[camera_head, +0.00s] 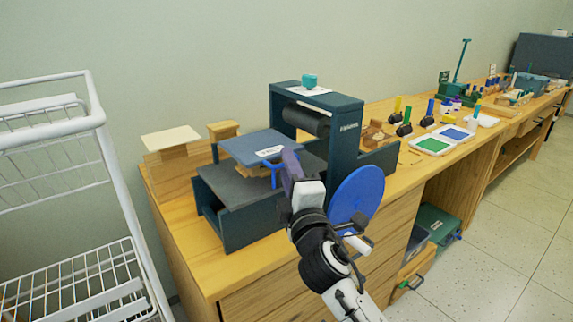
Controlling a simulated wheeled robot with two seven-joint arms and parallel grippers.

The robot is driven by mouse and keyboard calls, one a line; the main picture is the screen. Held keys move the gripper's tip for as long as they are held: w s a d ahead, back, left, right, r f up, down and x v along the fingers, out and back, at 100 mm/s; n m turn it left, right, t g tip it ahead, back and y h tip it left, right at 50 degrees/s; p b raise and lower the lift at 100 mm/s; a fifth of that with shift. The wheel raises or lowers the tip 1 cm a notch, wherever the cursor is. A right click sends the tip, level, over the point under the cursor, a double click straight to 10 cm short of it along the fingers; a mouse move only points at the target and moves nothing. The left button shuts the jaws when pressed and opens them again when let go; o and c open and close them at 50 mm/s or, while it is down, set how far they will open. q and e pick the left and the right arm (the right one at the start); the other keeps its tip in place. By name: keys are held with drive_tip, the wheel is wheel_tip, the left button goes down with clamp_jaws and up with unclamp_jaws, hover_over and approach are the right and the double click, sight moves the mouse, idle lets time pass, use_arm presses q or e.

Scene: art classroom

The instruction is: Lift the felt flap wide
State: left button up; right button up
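The felt flap (250,146) is a flat blue-grey panel with a white label that seems to read FELT. It lies roughly level above the dark bed (232,186) of a small press, with a wooden piece partly showing beneath it. A bright blue handle (270,173) sticks out from its right front edge. My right gripper (289,168) comes from the lower right, with its purple-grey finger part right beside this handle. The contact is partly hidden, so I cannot tell whether it grips the handle. My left gripper is not in view.
The press frame (347,140) with a dark roller (306,120) and a blue wheel (357,194) stands close right of my gripper. A white wire rack (75,250) is at the left. Ink trays (433,144) and tools fill the bench farther right.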

drive_tip(key=shift+w+a+r, duration=0.15)
drive_tip(key=shift+w, duration=0.45)
clamp_jaws()
